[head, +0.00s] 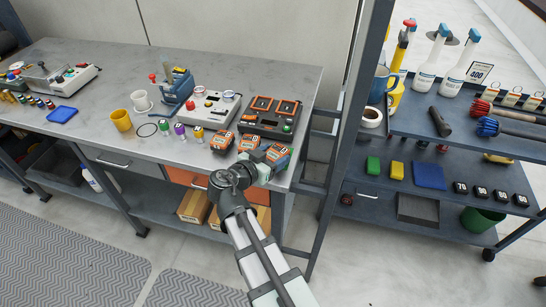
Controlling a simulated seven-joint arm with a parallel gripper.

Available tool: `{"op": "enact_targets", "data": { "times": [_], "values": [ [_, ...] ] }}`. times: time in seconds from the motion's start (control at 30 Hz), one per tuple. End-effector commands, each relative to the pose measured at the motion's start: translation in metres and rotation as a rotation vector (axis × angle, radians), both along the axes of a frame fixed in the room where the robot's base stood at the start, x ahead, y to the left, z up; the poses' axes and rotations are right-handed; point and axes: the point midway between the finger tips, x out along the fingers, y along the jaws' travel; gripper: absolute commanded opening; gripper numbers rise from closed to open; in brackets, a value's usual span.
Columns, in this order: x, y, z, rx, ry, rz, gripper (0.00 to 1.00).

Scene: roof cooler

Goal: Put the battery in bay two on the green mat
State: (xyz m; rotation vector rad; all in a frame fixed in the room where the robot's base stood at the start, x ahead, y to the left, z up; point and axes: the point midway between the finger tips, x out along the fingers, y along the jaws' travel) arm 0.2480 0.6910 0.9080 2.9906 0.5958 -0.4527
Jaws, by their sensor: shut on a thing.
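My gripper (265,161) is over the front right edge of the workbench, shut on an orange-and-black battery (278,153). The fingers partly hide this battery. Two similar orange-and-black batteries, a left one (222,141) and a right one (249,143), stand on the bench just left of and behind my gripper. A dark charger (257,128) behind them has two orange-framed bays, a left bay (262,103) and a right bay (287,107). I cannot tell which is bay two or whether either is filled. I cannot make out a green mat.
A white device with knobs (208,110) stands left of the charger. A blue-grey shelf post (352,110) rises close on the right. The shelf cart (385,205) holds bottles, brushes and blocks.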

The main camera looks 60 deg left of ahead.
Motion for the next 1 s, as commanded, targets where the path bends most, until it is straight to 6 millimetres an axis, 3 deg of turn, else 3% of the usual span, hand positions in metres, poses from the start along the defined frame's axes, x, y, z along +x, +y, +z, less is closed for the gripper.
{"op": "enact_targets", "data": {
  "times": [0.47, 0.5, 0.6, 0.9, 1.0],
  "values": [
    [0.0001, 0.0000, -0.0081, 0.001, -0.002, 0.000, 0.18],
    [0.0000, 0.0000, -0.0081, 0.001, 0.000, 0.000, 0.67],
    [0.0000, 0.0000, -0.0080, 0.001, 0.000, 0.000, 0.74],
    [0.0000, 0.0000, -0.0053, 0.001, -0.001, 0.000, 0.74],
    [-0.0080, -0.0033, -0.0027, 0.001, -0.001, 0.002, 0.74]
  ]
}}
